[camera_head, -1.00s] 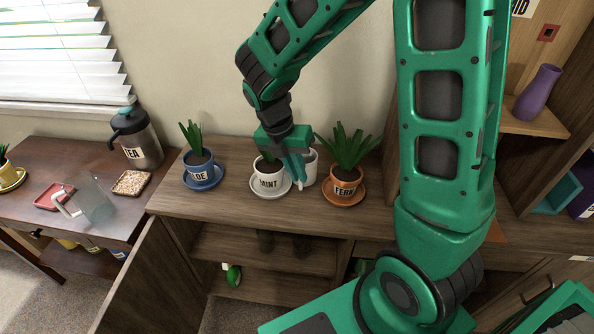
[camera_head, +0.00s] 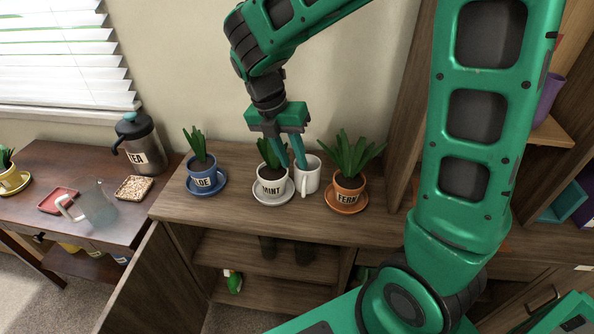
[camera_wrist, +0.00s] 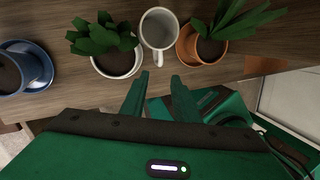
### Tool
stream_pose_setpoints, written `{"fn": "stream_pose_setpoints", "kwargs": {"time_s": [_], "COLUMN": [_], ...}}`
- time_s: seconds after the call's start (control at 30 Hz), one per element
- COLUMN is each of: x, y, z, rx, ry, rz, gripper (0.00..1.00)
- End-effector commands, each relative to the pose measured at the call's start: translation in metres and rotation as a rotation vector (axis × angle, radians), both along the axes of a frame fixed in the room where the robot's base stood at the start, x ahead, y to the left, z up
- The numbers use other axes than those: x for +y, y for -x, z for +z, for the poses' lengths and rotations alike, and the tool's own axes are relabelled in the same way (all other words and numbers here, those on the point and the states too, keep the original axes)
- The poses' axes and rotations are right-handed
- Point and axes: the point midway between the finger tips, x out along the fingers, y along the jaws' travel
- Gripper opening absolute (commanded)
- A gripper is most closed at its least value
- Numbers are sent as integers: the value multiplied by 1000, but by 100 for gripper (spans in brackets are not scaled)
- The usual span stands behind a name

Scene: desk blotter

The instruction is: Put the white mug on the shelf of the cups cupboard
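The white mug (camera_head: 308,176) stands upright on the wooden cabinet top, between the mint pot and the fern pot, with its handle toward the front. In the wrist view the empty-looking mug (camera_wrist: 160,28) is beyond my fingertips, its handle pointing between them. My gripper (camera_head: 287,165) points down with its two fingers apart, just left of the mug; it is also at the bottom of the wrist view (camera_wrist: 159,78). Nothing is held; whether a finger touches the mug is unclear. The cabinet below has open shelving (camera_head: 215,248); I cannot tell which cupboard is for cups.
The mint pot (camera_head: 271,188) is close left of my fingers. The fern pot (camera_head: 348,190) is close right of the mug. An aloe pot (camera_head: 203,178) stands further left. An open door (camera_head: 155,285) sticks out at the cabinet's left. A purple vase (camera_head: 547,98) is on shelving at right.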

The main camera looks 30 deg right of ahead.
Motion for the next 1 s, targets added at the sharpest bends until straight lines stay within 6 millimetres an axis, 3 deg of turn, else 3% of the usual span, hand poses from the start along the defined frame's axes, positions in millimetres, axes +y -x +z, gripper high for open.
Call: {"fn": "stream_pose_setpoints", "kwargs": {"time_s": [0.23, 0.6, 0.77, 1.0], "x": [9, 3, -32, -96], "y": [-2, 1, 18, 66], "z": [32, 41, 48, 56], "rx": [0, -14, -84, -225], "ry": [-1, 1, 6, 10], "rz": [1, -58, -351, -1017], "gripper": [28, 28, 28, 28]}}
